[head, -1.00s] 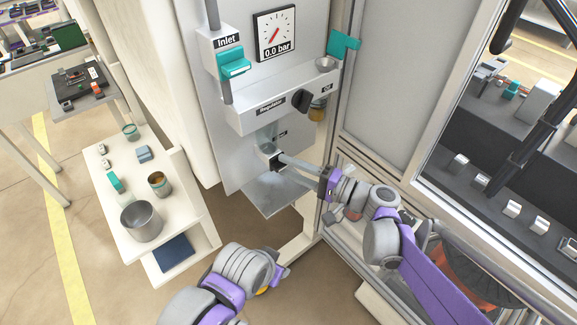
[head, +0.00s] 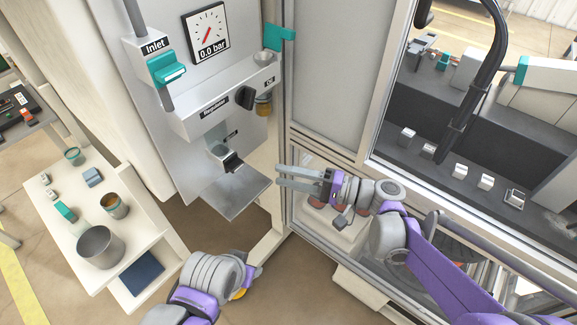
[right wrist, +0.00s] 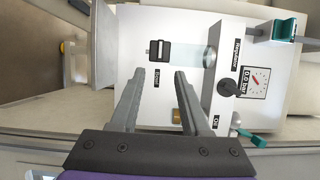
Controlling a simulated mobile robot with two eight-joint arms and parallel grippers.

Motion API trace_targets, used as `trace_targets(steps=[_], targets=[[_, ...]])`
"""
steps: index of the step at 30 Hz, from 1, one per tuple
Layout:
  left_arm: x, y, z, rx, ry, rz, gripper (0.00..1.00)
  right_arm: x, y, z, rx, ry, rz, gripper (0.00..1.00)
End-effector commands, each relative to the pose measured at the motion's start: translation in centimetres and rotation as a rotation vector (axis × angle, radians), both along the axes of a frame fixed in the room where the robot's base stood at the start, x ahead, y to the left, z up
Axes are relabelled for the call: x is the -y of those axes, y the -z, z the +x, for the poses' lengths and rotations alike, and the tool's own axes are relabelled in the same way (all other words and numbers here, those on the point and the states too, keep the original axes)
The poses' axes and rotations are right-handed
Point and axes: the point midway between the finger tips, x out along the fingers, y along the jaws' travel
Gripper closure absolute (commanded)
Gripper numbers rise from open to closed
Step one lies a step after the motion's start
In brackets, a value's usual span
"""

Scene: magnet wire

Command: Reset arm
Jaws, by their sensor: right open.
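My right gripper (head: 279,178) is open and empty in the head view, to the right of the wall panel's lower unit. Its two grey fingers point left at the black lever (head: 233,163), with a clear gap between. In the right wrist view the open fingers (right wrist: 159,75) show with nothing between them, and the black lever (right wrist: 159,50) lies beyond their tips. My left arm (head: 215,278) comes in at the bottom of the head view, bent; its gripper fingers do not show.
The panel carries a teal inlet handle (head: 165,68), a gauge (head: 206,33) at 0.0 bar and a black regulator knob (head: 244,97). A metal shelf (head: 235,195) juts below the lever. A framed machine enclosure (head: 328,70) stands right. A white cart (head: 75,235) holds a metal pot (head: 101,246).

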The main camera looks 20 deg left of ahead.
Motion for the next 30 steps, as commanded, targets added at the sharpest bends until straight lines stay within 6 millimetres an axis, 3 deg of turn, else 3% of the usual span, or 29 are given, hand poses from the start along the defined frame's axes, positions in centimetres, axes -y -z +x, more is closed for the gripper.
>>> trace_targets(steps=[8,11,14,20,24,30], targets=[[0.0,-0.2,0.0,0.001,0.0,0.0,0.5,0.2,-0.1,-0.2,0.002,0.005,-0.021,0.54],[0.0,-0.9,0.1,0.003,0.0,0.0,0.5,1.1,-0.1,-1.2,0.012,0.023,-0.111,0.54],[0.0,-2.2,0.2,0.007,0.0,0.0,0.5,3.3,0.2,-3.0,0.033,0.063,-0.284,0.54],[0.0,-5.0,0.6,0.016,0.0,0.0,0.5,11.0,2.1,-7.7,0.108,0.169,-0.718,0.54],[0.0,-7.0,1.0,0.024,0.0,0.0,0.5,17.7,3.0,-10.9,0.183,0.245,-1.015,0.54],[0.0,-9.4,1.6,0.036,0.0,0.0,0.5,26.3,3.3,-14.5,0.301,0.328,-1.363,0.54]])
